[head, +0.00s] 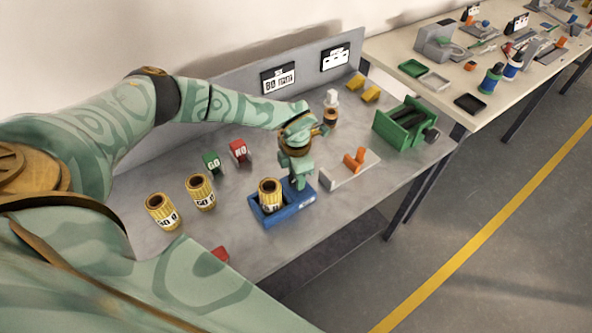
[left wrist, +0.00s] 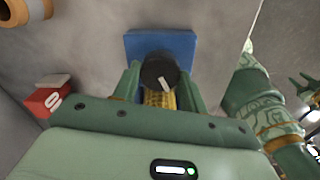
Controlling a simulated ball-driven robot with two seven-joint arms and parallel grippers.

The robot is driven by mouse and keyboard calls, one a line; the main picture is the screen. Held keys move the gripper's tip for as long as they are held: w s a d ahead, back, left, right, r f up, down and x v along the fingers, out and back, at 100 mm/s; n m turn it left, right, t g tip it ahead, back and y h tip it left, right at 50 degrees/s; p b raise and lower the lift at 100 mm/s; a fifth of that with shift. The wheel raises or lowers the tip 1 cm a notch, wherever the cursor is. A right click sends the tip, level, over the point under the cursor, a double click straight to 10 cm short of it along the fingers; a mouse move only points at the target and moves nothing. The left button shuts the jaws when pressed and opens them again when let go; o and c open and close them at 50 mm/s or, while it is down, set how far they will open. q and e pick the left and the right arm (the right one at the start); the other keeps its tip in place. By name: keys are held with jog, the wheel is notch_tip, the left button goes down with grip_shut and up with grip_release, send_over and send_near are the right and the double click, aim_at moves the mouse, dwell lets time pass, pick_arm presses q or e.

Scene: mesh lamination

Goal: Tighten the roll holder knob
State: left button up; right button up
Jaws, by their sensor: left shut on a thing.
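The blue roll holder (head: 288,211) stands near the front edge of the grey bench, and a yellow roll (head: 270,193) stands upright in it. My left gripper (head: 298,182) reaches down at the holder's right end, beside the roll. In the left wrist view the round black knob (left wrist: 158,71) with a white mark lies between my left gripper's two green fingers (left wrist: 160,84), which are shut on it. The blue holder (left wrist: 160,42) shows behind the knob, and a strip of yellow shows below it. The head view hides the knob.
Two yellow rolls (head: 200,191) stand to the left. Green and red blocks (head: 238,150) stand behind them. A white plate with an orange part (head: 355,158) lies right of the holder, and a green roller device (head: 405,124) stands farther right.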

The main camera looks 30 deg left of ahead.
pick_arm(q)
jog(key=m+p, duration=0.1)
jog(key=m, duration=0.4)
jog(key=shift+w+r, duration=0.1)
dwell(0.7)
jog(key=o, duration=1)
jog(key=shift+c, duration=0.2)
notch_tip(320, 180, up, 16)
jog(key=p, duration=0.2)
